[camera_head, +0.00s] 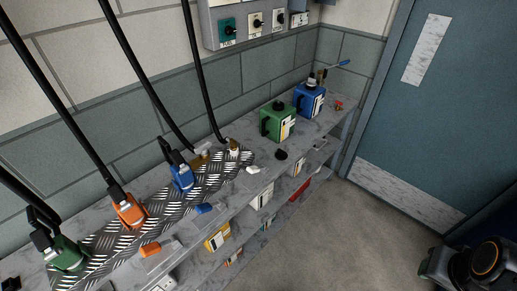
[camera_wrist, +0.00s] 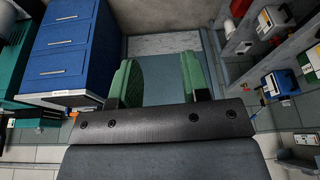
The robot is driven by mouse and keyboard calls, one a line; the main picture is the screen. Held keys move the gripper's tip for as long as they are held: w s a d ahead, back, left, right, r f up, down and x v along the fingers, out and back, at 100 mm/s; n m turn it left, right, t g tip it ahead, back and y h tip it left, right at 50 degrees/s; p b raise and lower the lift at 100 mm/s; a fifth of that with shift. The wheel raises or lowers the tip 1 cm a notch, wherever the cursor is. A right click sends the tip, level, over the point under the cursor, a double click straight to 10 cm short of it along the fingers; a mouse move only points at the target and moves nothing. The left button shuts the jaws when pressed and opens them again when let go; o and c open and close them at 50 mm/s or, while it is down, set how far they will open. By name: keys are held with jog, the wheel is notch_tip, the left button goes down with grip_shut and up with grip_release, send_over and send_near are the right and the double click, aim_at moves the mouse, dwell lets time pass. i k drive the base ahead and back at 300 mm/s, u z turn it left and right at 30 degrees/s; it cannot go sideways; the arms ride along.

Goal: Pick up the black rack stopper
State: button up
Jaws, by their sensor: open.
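A small dark piece that looks like the black rack stopper (camera_head: 281,155) lies on the grey shelf top (camera_head: 318,128), in front of the green tank (camera_head: 278,122). I cannot make it out in the wrist view. My gripper (camera_wrist: 160,82) shows in the wrist view with its two green-padded fingers spread apart. It is open, with nothing between the fingers, away from the shelf. The fingers do not show in the head view.
A white piece (camera_head: 253,170) lies left of the dark one. A blue tank (camera_head: 309,99) stands behind right. A blue drawer cabinet (camera_wrist: 68,50) is at left in the wrist view. The floor (camera_head: 340,235) before the shelf is clear.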

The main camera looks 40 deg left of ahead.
aim_at(280, 154)
jog(key=u, duration=1.05)
jog(key=i, duration=0.9)
jog(key=u, duration=0.95)
